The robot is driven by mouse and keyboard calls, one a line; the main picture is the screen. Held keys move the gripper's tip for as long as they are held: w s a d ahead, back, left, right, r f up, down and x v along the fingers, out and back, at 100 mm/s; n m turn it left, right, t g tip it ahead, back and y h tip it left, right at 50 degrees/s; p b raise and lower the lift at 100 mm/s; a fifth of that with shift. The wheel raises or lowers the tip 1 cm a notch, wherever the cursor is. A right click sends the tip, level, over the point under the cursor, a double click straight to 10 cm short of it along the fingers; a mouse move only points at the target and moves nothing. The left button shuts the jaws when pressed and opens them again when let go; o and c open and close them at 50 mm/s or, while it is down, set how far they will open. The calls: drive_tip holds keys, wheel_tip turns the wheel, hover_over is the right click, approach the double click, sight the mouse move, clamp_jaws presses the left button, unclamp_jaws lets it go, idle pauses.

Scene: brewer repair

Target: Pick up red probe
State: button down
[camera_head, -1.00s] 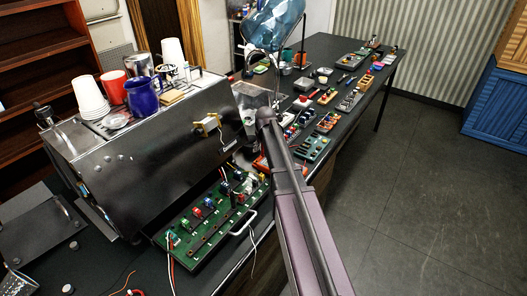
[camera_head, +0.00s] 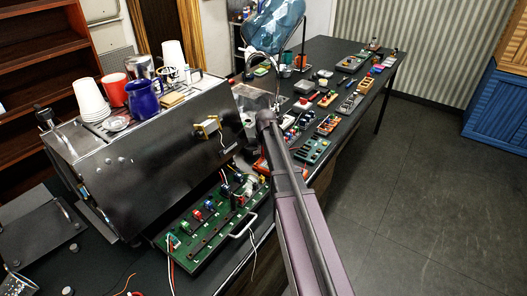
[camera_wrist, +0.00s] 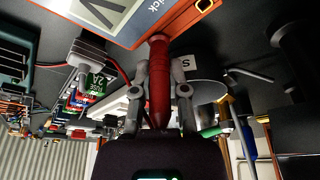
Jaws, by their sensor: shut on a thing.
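The red probe (camera_wrist: 159,80) is a slim red rod with a ribbed collar at its upper end in the wrist view. My gripper (camera_wrist: 159,88) is shut on it, with one grey finger on each side. In the head view, part of the orange multimeter (camera_head: 262,166) shows beside my arm. My gripper and the probe cannot be made out there.
A steel coffee machine (camera_head: 150,150) with cups on top stands left of my arm. A green circuit board (camera_head: 195,262) with a handle lies in front of it. Several small parts and trays crowd the dark table (camera_head: 335,45) beyond. Open floor (camera_head: 420,190) lies to the right.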

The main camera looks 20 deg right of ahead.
drive_tip(key=shift+r, duration=0.1)
wheel_tip(320, 180, up, 4)
drive_tip(key=p, duration=0.3)
drive_tip(key=shift+f+p, duration=0.25)
drive_tip(key=shift+p, duration=0.1)
drive_tip(key=s+d, duration=0.1)
drive_tip(key=s, duration=0.3)
drive_tip(key=s+d, duration=0.2)
drive_tip(key=s, duration=0.3)
drive_tip(key=s+d+r+p, duration=0.1)
drive_tip(key=s, duration=0.3)
drive_tip(key=shift+s+d+r, duration=0.1)
drive_tip(key=shift+s+d, duration=0.15)
drive_tip(key=shift+s, duration=0.15)
drive_tip(key=shift+s+d, duration=0.3)
drive_tip(key=shift+s, duration=0.4)
